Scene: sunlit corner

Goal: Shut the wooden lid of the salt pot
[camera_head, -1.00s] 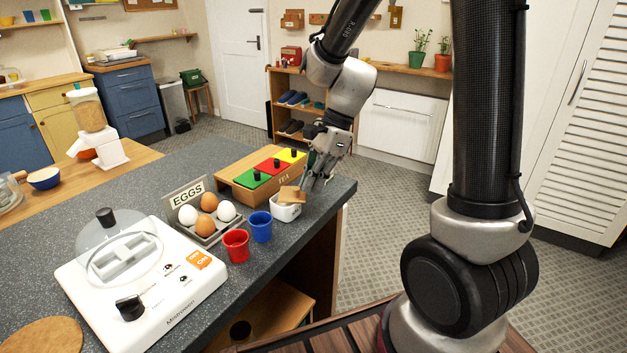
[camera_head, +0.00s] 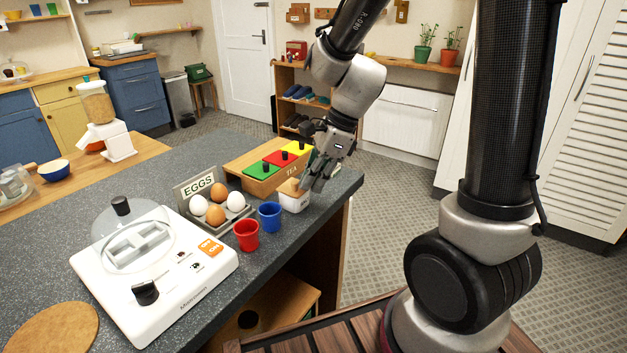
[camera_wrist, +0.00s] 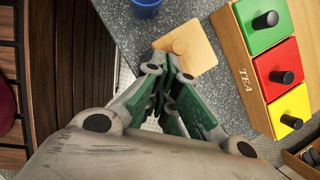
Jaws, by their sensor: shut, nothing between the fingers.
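The salt pot (camera_head: 295,203) is a small white pot near the right edge of the grey worktop. Its wooden lid (camera_head: 289,187) sits over its top; whether it is fully flat I cannot tell. In the wrist view the lid (camera_wrist: 199,50) shows from above as a pale square with a round knob, and it hides the pot. My gripper (camera_head: 312,185) is shut and empty, just right of the pot, pointing down. In the wrist view its fingertips (camera_wrist: 170,72) are at the lid's near edge; contact is unclear.
A tea box (camera_head: 258,181) with green, red and yellow lids stands behind the pot. A blue cup (camera_head: 270,217) and a red cup (camera_head: 246,235) stand at the front left. The egg tray (camera_head: 237,213) is further left. The worktop's edge is close on the right.

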